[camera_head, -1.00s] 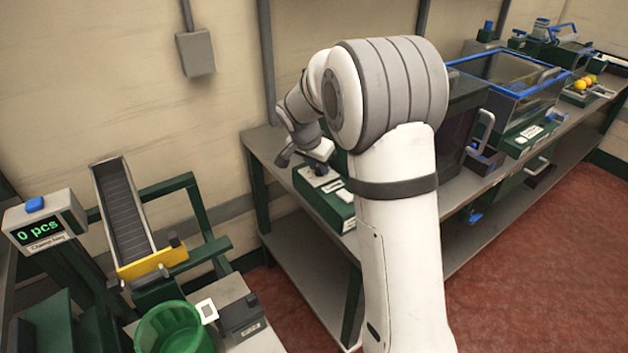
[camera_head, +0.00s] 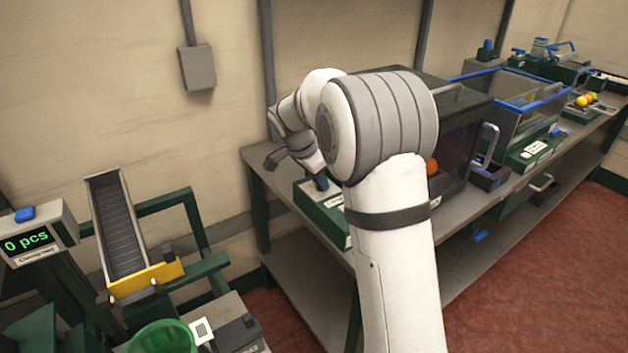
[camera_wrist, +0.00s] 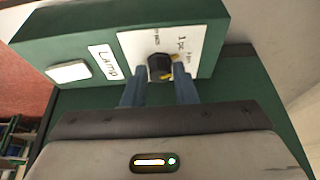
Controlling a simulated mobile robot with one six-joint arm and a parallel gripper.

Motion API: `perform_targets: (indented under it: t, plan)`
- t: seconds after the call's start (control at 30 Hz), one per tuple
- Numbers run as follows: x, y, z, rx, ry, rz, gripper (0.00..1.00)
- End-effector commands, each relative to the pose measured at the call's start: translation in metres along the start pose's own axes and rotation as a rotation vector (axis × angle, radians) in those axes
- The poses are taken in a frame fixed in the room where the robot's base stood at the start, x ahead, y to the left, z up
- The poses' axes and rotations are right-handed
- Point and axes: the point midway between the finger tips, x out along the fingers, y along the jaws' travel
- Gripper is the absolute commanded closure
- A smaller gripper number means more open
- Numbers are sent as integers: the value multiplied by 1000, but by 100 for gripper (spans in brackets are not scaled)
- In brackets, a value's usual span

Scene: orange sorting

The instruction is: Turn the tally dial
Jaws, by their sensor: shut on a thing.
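The tally dial (camera_wrist: 159,67) is a small dark round knob with a yellow mark. It sits on a white plate (camera_wrist: 190,42), printed with "1 pc" and other partly hidden lettering, on a green box (camera_wrist: 60,42). My gripper (camera_wrist: 158,80) is shut on the dial, with one blue-grey finger on each side of it. In the head view, the green box (camera_head: 311,205) stands on the bench, with the gripper (camera_head: 321,184) low over it. My arm hides part of the box, and the dial cannot be made out there.
The box also bears a "Lamp" label (camera_wrist: 105,62) and a white button (camera_wrist: 68,71). A dark cabinet (camera_head: 475,130) with an orange (camera_head: 432,167) stands right of my arm on the bench (camera_head: 270,200). A "0 pcs" display (camera_head: 28,242) and chute (camera_head: 122,230) stand at left.

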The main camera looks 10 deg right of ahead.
Motion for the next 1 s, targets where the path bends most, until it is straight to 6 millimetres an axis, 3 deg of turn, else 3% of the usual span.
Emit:
perform_targets:
  t: [0.13, 0.17, 0.4, 0.7, 1.0]
  plan:
    - [5, 5, -2, 0, 1, 19, 97]
    - [5, 5, -1, -1, 0, 19, 72]
    - [4, 3, 0, -2, -1, 13, 53]
    - [-3, 2, 0, -2, 0, 6, 52]
    - [-51, 3, 1, -2, -1, 5, 52]
